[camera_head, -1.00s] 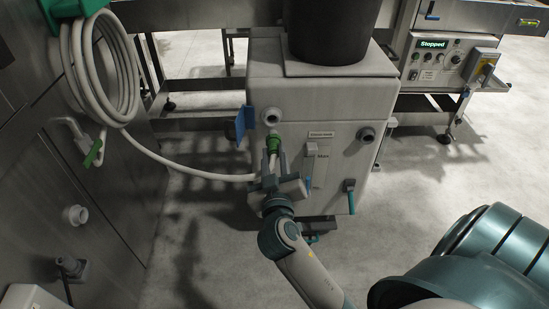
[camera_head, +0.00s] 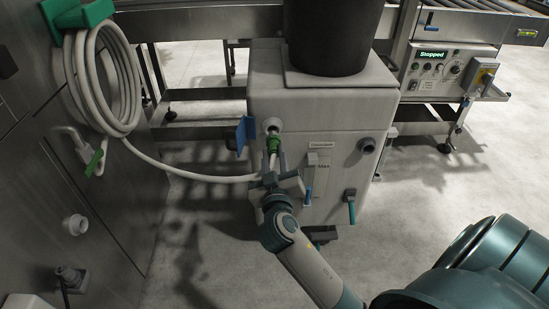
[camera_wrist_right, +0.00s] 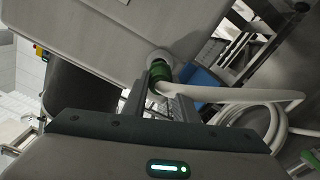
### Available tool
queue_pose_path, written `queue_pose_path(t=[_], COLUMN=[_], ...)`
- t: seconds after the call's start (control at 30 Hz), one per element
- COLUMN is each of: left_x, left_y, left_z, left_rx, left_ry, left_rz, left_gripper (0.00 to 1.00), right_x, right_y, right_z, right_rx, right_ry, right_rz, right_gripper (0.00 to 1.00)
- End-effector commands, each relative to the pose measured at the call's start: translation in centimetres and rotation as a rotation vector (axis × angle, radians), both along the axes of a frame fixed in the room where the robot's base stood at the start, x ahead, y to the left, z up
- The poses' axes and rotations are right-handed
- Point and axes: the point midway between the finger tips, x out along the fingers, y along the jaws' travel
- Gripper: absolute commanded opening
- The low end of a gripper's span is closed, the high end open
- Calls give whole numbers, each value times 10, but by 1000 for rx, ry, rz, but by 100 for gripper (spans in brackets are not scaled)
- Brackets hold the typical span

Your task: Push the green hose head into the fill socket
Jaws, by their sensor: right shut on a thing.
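The green hose head (camera_head: 273,143) is at the end of a white hose and stands upright just below the fill socket (camera_head: 271,125), a round white fitting on the front of the pale box. In the head view its tip meets or overlaps the lower part of the socket. My right gripper (camera_head: 270,176) is shut on the hose head from below. In the right wrist view the green head (camera_wrist_right: 158,72) lies between the fingers and points at the round socket (camera_wrist_right: 160,56); I cannot tell how deep it sits. My left gripper is not in view.
A blue flap (camera_head: 244,134) stands just left of the socket. A second grey fitting (camera_head: 366,145) and a teal-handled valve (camera_head: 350,208) are on the right of the box (camera_head: 335,115). The hose coil (camera_head: 104,82) hangs on the steel wall at left.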

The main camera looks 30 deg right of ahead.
Motion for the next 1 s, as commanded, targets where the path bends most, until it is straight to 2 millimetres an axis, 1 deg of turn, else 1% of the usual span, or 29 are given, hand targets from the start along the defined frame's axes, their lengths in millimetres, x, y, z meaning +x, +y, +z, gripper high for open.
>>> queue_pose_path(t=[0.13, 0.7, 1.0], left_x=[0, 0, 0], left_y=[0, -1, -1], left_z=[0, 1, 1], left_rx=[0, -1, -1], left_ry=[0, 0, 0], left_rz=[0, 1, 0], left_gripper=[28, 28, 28], right_x=[6, 9, 19], right_y=[-4, -5, -12], right_z=[1, 1, 1], right_rx=[-2, -1, -1], right_ry=[-1, -1, 0], right_rz=[1, -1, -1], right_gripper=[0, 0, 0])
